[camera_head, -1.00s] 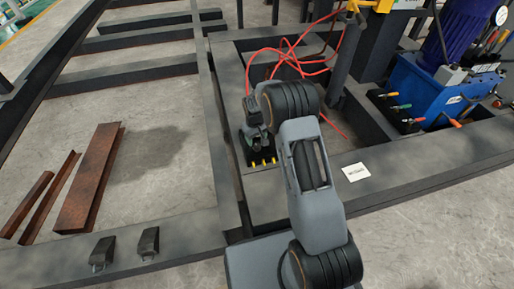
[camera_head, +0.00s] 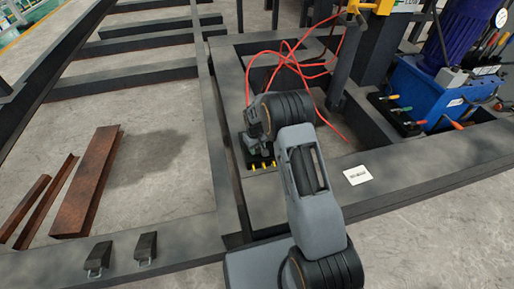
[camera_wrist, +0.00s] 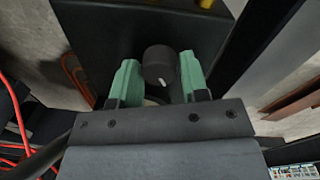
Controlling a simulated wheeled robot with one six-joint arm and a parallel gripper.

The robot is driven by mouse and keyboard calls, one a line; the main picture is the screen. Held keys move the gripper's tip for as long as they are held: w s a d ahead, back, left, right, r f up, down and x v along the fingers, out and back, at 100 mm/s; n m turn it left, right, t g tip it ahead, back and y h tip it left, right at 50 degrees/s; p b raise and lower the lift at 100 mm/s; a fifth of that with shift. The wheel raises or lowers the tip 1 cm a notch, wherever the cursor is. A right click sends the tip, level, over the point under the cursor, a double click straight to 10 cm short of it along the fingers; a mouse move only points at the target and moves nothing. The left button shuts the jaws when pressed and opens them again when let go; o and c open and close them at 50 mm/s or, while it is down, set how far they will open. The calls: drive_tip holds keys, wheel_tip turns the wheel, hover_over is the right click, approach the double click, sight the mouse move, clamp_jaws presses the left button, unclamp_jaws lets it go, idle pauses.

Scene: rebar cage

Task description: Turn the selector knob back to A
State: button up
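The selector knob (camera_wrist: 158,64) is a round black knob with a white pointer mark, in the wrist view between my two green fingertips. My gripper (camera_wrist: 157,82) is open around it, with a small gap at each side of the knob. The pointer mark faces toward the gripper's base, slightly to the right. The letter A is not visible. In the head view my gripper (camera_head: 254,140) is over a small dark box (camera_head: 262,161) with yellow parts along its front edge, and my arm hides the knob there.
Red hoses (camera_head: 290,65) lie just behind the gripper. A blue hydraulic unit (camera_head: 430,90) with levers stands at right. A white label (camera_head: 357,175) lies on the dark steel frame. Rusty steel pieces (camera_head: 88,185) lie on the floor at left.

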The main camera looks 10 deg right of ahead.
sight(256, 149)
drive_tip(key=c, duration=0.5)
drive_tip(key=shift+r+n+p, duration=0.2)
drive_tip(key=shift+n+p, duration=0.4)
drive_tip(key=shift+n, duration=0.1)
drive_tip(key=shift+c, duration=0.2)
drive_tip(key=shift+f+n, duration=0.2)
drive_tip(key=shift+n, duration=0.5)
drive_tip(key=o, duration=0.9)
drive_tip(key=shift+r, duration=0.1)
drive_tip(key=r+p, duration=0.1)
drive_tip(key=r, duration=0.3)
drive_tip(key=r+p, duration=0.2)
drive_tip(key=r, duration=0.3)
drive_tip(key=r+p, duration=0.2)
drive_tip(key=r, duration=0.2)
drive_tip(key=shift+s+a+r, duration=0.25)
drive_tip(key=shift+a+r, duration=0.05)
